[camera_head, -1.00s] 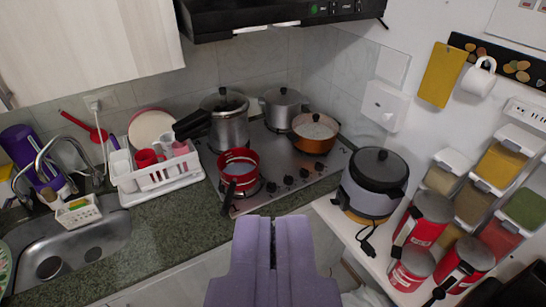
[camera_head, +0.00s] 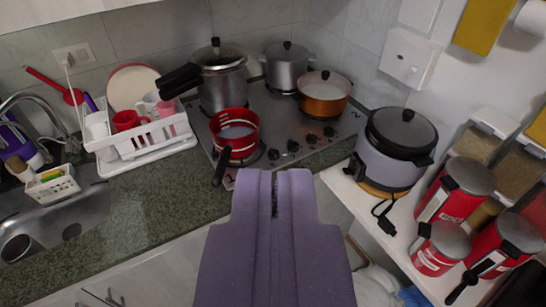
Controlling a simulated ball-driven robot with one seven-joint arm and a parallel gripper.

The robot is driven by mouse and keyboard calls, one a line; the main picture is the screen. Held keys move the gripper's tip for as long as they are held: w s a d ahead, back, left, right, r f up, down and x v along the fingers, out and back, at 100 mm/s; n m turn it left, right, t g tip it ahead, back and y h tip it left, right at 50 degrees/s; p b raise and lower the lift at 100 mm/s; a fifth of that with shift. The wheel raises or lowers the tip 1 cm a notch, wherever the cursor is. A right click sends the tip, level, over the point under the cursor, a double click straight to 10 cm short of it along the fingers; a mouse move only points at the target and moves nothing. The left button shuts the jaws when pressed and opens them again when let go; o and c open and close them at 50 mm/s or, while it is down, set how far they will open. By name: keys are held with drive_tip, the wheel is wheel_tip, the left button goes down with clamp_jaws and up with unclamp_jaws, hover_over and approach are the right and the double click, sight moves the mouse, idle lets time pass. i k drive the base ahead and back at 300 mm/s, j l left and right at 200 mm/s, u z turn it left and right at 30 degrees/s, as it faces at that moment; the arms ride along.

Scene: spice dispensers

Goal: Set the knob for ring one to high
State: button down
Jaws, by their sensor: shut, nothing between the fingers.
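The cooktop (camera_head: 262,120) is a steel plate set in the green stone counter. A row of several dark knobs (camera_head: 292,146) runs along its front right part. I cannot tell any number or setting marks on them. A red pot (camera_head: 236,130) with a dark handle stands at the front left of the cooktop, and the handle sticks out toward me. My gripper (camera_head: 275,174) is purple, shut and empty. In the picture its fingertips lie just below the knobs and the cooktop's front edge, apart from them.
A pressure cooker (camera_head: 221,82), a grey pot (camera_head: 286,65) and an orange pot (camera_head: 324,92) stand behind on the cooktop. A rice cooker (camera_head: 394,150) and red canisters (camera_head: 455,192) stand at right. A white dish rack (camera_head: 142,139) and sink (camera_head: 62,224) lie at left.

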sight(274, 153)
drive_tip(key=i+l, duration=0.15)
drive_tip(key=i, duration=0.45)
drive_tip(key=i+l+z, duration=0.1)
drive_tip(key=i, duration=0.5)
drive_tip(key=i+l, duration=0.15)
drive_tip(key=i, duration=0.45)
